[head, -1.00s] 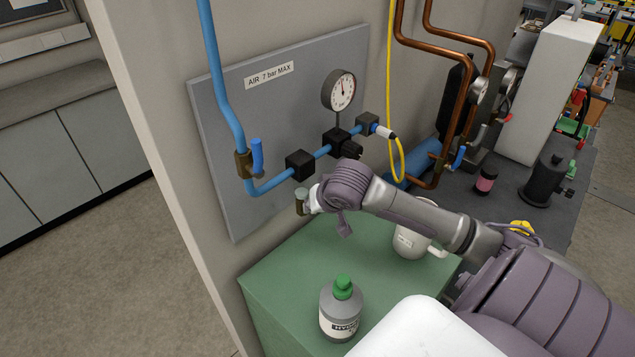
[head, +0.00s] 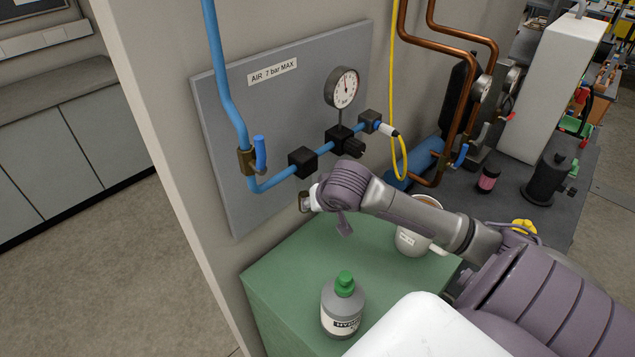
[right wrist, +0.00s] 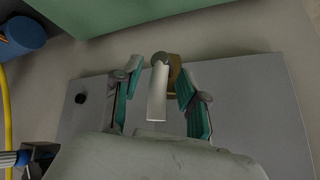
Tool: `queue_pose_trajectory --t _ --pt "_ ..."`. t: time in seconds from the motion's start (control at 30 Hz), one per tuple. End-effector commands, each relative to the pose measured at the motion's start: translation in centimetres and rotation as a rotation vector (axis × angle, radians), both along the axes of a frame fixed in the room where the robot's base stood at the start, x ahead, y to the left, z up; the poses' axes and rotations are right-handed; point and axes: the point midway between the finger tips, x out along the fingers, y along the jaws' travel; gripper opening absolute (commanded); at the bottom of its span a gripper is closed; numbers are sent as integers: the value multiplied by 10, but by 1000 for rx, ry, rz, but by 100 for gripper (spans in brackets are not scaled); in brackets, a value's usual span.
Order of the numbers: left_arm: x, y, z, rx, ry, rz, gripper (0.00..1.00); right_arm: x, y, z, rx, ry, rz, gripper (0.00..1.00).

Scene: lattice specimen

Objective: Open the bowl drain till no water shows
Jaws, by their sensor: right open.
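My right gripper (right wrist: 156,66) is open in the right wrist view. A pale grey lever-like piece (right wrist: 157,92) lies between its two fingers, with gaps on both sides, in front of the brass fitting (right wrist: 173,70). In the head view my wrist hides the fingers and part of the fitting. I cannot make out the bowl or any water level. My left gripper is not in view.
The grey panel (head: 225,120) carries a pressure gauge (head: 346,87), black blocks and a blue-handled valve (head: 259,153). Below, the green cabinet (head: 290,262) holds a green-capped bottle (head: 342,305) and a white mug (head: 410,241). A yellow hose (head: 391,60) hangs to the right.

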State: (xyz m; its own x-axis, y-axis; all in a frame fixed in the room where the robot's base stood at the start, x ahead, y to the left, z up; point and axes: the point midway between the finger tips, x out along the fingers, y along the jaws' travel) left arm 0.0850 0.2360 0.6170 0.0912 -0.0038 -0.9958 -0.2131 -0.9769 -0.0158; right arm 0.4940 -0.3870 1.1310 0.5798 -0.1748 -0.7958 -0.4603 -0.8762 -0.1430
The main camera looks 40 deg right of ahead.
Motion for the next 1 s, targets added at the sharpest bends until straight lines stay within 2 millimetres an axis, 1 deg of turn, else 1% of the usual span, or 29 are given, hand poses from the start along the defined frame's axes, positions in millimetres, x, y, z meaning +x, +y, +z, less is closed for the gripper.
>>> queue_pose_trajectory --t 0.17,0.27,0.5,0.63,0.8,1.0 --pt "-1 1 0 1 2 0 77 -6 2 9 -1 -2 1 42" --pt "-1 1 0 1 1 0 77 -15 5 22 -1 -2 2 42" --pt "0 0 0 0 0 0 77 -45 14 64 -2 -3 2 42" --pt "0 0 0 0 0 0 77 -58 18 81 0 -2 2 42" --pt "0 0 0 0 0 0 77 -67 21 93 -1 0 1 42" --pt "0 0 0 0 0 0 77 -69 22 95 0 1 1 42"
